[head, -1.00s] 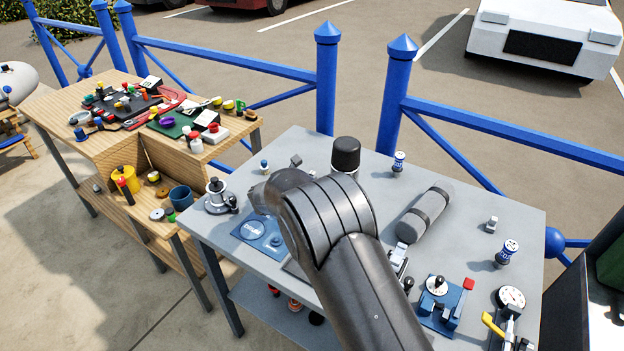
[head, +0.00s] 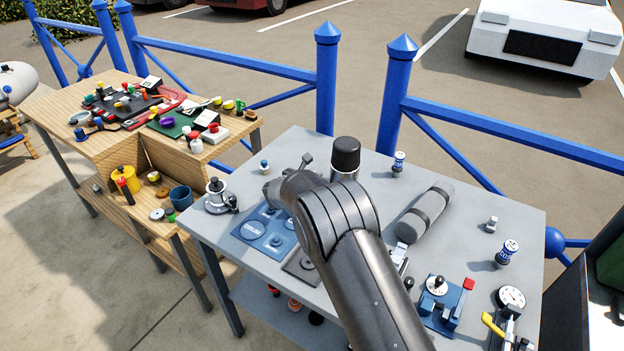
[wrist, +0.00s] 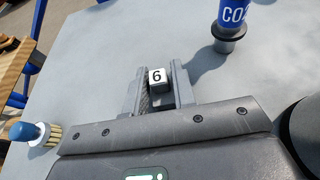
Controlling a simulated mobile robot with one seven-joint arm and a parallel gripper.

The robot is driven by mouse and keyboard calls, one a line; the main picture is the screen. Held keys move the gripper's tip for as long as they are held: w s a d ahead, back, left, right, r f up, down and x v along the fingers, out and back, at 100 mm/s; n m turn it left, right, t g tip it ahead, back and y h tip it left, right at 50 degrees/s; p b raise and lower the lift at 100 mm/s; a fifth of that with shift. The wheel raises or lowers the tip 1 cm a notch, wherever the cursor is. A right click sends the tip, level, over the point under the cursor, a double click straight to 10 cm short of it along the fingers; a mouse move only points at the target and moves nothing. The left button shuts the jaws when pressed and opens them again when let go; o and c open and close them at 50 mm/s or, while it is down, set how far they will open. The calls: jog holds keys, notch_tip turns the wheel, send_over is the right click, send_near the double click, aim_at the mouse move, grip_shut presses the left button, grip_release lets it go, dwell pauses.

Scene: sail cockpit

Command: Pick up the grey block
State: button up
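The fingers stand apart; a narrow gap shows between the block and the right finger. The left finger is very close to the block, and I cannot tell if it touches. In the head view my arm hides most of the gripper, and the block cannot be made out clearly beside it.
A blue can (head: 398,163) stands near the back edge; it also shows in the wrist view (wrist: 233,18). A small blue-capped item (wrist: 32,132) is at left, and a dark-topped cylinder (head: 345,158) stands close to my arm. A grey roll (head: 425,213) lies to the right.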

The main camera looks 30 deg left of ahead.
grip_shut()
jog(key=shift+r, duration=0.1)
